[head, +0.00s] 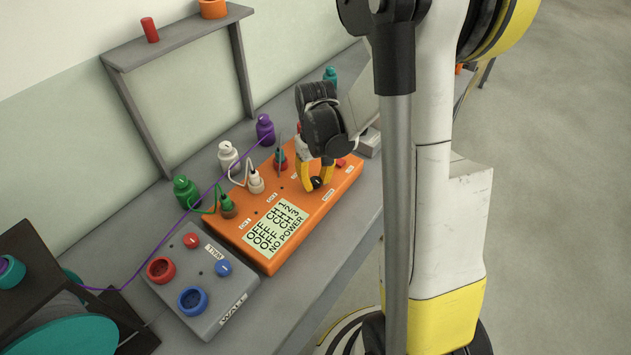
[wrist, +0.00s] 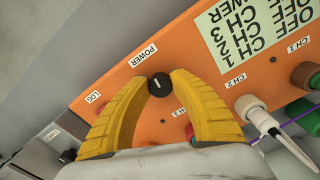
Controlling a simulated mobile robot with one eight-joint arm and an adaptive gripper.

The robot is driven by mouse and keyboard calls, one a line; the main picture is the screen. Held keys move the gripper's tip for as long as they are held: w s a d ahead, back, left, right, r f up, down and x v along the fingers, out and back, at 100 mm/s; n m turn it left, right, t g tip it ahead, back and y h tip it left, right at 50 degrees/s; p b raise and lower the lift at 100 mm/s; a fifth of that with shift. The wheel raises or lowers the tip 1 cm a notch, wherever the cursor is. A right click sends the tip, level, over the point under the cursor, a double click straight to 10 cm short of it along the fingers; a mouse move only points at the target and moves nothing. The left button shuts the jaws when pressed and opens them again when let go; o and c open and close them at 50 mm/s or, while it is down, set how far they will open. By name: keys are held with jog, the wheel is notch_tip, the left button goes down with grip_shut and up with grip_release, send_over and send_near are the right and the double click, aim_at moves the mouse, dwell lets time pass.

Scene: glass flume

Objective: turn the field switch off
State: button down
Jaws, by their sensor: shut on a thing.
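My gripper (head: 316,178) has its yellow fingers closed around a black knob (wrist: 160,84) with a white pointer mark. The knob is on an orange box (head: 300,212), beside a label reading POWER (wrist: 143,55). The fingertips (wrist: 160,78) stand on either side of the knob in the wrist view. The box's display (head: 274,224) reads OFF for channels 1, 2 and 3, and NO POWER. A grey unit with a small black knob (wrist: 67,156) shows at the lower left of the wrist view; its labels are too small to read. I cannot read the word field on any label.
A grey box (head: 232,290) marked WALL, with red and blue sockets, stands left of the orange box. White, green and purple bottles (head: 265,128) stand behind, and leads plug into the orange box. A shelf (head: 180,38) rises at the back. Open floor lies right.

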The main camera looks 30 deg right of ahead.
aim_at(316, 181)
jog(key=shift+n, duration=0.9)
jog(key=c, duration=1.1)
grip_release()
notch_tip(316, 181, up, 12)
